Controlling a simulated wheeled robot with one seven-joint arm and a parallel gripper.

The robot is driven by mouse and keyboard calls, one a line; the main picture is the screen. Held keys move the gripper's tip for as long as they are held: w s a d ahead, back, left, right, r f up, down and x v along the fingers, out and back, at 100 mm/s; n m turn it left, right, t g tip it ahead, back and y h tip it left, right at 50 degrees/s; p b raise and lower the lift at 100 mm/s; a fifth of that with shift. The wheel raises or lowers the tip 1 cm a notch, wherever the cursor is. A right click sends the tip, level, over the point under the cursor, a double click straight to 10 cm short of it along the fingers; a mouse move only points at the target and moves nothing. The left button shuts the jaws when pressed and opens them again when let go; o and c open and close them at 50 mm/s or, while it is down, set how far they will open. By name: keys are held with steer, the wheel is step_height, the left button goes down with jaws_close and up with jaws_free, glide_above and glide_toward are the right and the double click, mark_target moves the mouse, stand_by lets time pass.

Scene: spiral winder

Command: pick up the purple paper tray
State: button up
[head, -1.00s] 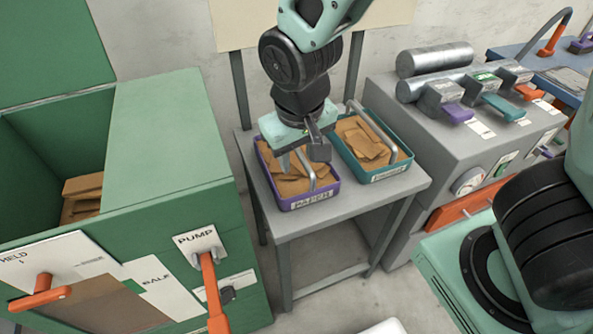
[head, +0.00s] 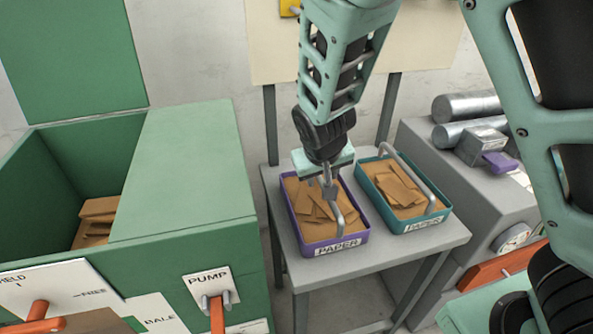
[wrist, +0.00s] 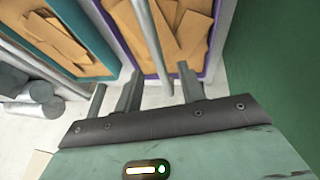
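The purple paper tray (head: 334,248) sits on the grey stand and is filled with brown paper pieces. A grey bar handle (head: 340,218) arches over it. My gripper (head: 328,190) points down over the tray, around the handle's upper part, and partly hides it. In the wrist view the handle (wrist: 151,40) runs between the spread fingers of my gripper (wrist: 160,90), with gaps visible on both sides. The tray's purple rim (wrist: 213,45) shows there too. The tray rests on the stand.
A teal paper tray (head: 408,226) with its own handle stands close on the right. A green bin machine (head: 180,180) with a pump lever stands left. A grey machine (head: 440,165) stands right of the grey stand (head: 400,255).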

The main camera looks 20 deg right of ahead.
steer(key=b+x, duration=0.1)
steer(key=x, duration=0.6)
steer(key=shift+f, duration=0.1)
steer(key=shift+c, duration=0.3)
jaws_close()
